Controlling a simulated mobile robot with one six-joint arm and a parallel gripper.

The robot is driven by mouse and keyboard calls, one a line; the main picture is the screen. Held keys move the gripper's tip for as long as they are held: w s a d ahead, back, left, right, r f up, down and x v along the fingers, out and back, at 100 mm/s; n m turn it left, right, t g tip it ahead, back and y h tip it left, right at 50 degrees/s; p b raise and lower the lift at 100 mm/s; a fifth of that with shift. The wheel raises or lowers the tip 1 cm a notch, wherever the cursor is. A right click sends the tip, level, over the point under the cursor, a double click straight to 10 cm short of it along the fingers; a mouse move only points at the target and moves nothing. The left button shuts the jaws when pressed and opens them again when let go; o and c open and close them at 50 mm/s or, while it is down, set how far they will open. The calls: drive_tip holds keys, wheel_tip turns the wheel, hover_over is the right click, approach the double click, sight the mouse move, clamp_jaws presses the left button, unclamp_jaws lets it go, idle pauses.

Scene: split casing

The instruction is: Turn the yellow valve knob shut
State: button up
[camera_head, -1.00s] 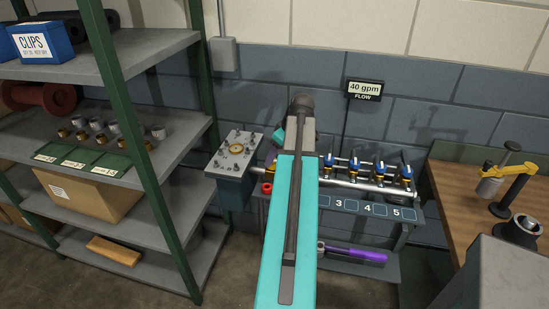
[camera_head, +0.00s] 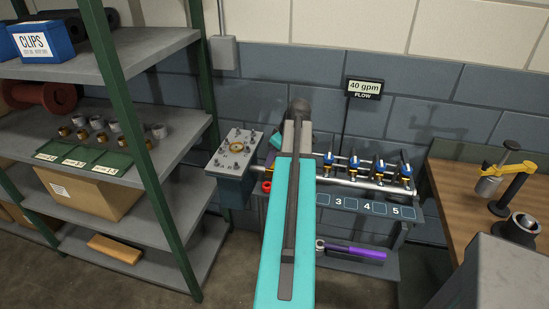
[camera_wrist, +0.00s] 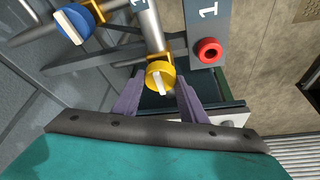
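The yellow valve knob (camera_wrist: 160,76) shows in the wrist view on the end of a metal pipe, with a pale bar across its face. My gripper (camera_wrist: 158,90) has its two purple fingers spread apart, one on each side below the knob. The knob is at the gap between the fingertips; I cannot tell whether either finger touches it. The flow display (camera_head: 365,87) reads 40 gpm.
A blue knob (camera_wrist: 72,24) is at the upper left and a red ring (camera_wrist: 208,51) right of the yellow knob. Several blue-topped valves line the manifold (camera_head: 372,184). A gauge box (camera_head: 235,163) stands left of my arm, a wooden bench (camera_head: 460,205) at right.

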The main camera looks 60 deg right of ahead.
drive_tip(key=shift+m, duration=0.4)
drive_tip(key=shift+a+m+h+b, duration=0.15)
drive_tip(key=shift+m+h+b, duration=0.2)
drive_tip(key=shift+m, duration=0.35)
drive_tip(key=m+h, duration=0.1)
drive_tip(key=m, duration=0.2)
drive_tip(key=m+g+h, duration=0.1)
drive_tip(key=m, duration=0.2)
drive_tip(key=shift+w+a, duration=0.2)
drive_tip(key=m+g, duration=0.1)
drive_tip(key=m, duration=0.1)
drive_tip(key=m+g+h, duration=0.1)
drive_tip(key=m, duration=0.2)
drive_tip(key=shift+w+m+b, duration=0.15)
drive_tip(key=shift+m+b, duration=0.15)
drive_tip(key=shift+b, duration=0.05)
drive_tip(key=shift+w+a+f+m+g, duration=0.1)
drive_tip(key=shift+m+g, duration=0.35)
drive_tip(key=shift+m, duration=0.6)
drive_tip(key=shift+w+m+g, duration=0.1)
drive_tip(key=shift+m+g, duration=0.35)
drive_tip(key=shift+m, duration=0.6)
drive_tip(key=shift+s, duration=0.1)
